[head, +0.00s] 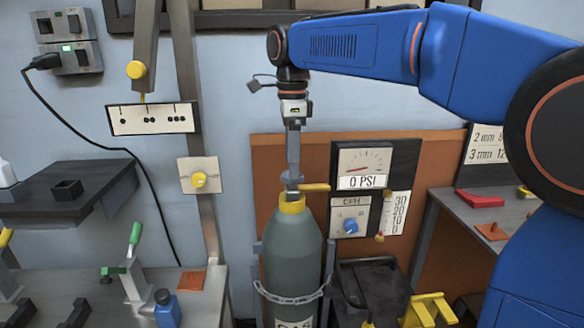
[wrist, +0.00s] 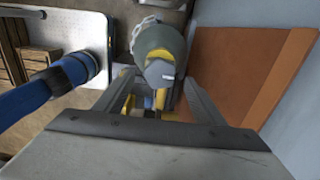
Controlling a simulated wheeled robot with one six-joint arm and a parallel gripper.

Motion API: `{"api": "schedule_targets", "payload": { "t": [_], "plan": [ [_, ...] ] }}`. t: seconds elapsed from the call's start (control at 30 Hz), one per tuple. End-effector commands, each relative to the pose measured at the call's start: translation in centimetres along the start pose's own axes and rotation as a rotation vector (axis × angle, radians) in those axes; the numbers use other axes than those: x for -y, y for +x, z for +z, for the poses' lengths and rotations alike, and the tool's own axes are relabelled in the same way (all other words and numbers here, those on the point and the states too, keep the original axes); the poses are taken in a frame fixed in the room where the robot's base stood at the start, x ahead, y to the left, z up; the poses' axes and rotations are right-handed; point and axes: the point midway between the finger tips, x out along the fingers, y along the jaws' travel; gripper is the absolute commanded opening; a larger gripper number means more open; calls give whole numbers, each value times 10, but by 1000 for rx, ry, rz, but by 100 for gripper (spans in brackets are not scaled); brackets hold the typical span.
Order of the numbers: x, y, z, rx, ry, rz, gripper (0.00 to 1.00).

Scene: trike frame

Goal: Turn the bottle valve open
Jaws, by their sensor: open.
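The gas bottle (head: 292,252) is a grey-green upright cylinder with a yellow collar, held by a chain. A yellow valve lever (head: 315,187) sticks out to the right at its top. My gripper (head: 292,178) points straight down over the bottle top, with its fingers at the valve. In the wrist view, my gripper (wrist: 158,88) is open, with one finger on each side of the valve. The bottle (wrist: 157,38) lies beyond the grey valve body (wrist: 160,73), and a yellow part (wrist: 160,99) shows between the fingers. I cannot tell whether a finger touches it.
A pressure gauge (head: 363,165) reading 0 PSI and a flow panel with a blue knob (head: 351,226) are just right of the bottle, before an orange board (head: 268,175). A dark cart (head: 375,285) stands at the lower right. A workbench with clamps (head: 130,272) is left.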

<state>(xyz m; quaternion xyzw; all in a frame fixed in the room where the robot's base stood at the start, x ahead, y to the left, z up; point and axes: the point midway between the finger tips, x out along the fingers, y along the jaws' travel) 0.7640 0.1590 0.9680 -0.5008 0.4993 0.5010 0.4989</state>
Motion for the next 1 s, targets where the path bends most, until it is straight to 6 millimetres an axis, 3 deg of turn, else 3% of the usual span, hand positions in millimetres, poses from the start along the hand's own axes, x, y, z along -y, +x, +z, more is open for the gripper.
{"api": "schedule_targets", "payload": {
  "t": [0.23, 0.57, 0.73, 1.0],
  "plan": [
    [0, 22, 0, 0, 0, -1, 63],
    [0, 24, 0, 0, 0, -1, 63],
    [0, 24, 0, 0, 0, -1, 25],
    [0, 24, 0, 0, -12, -1, 23]
  ]
}}
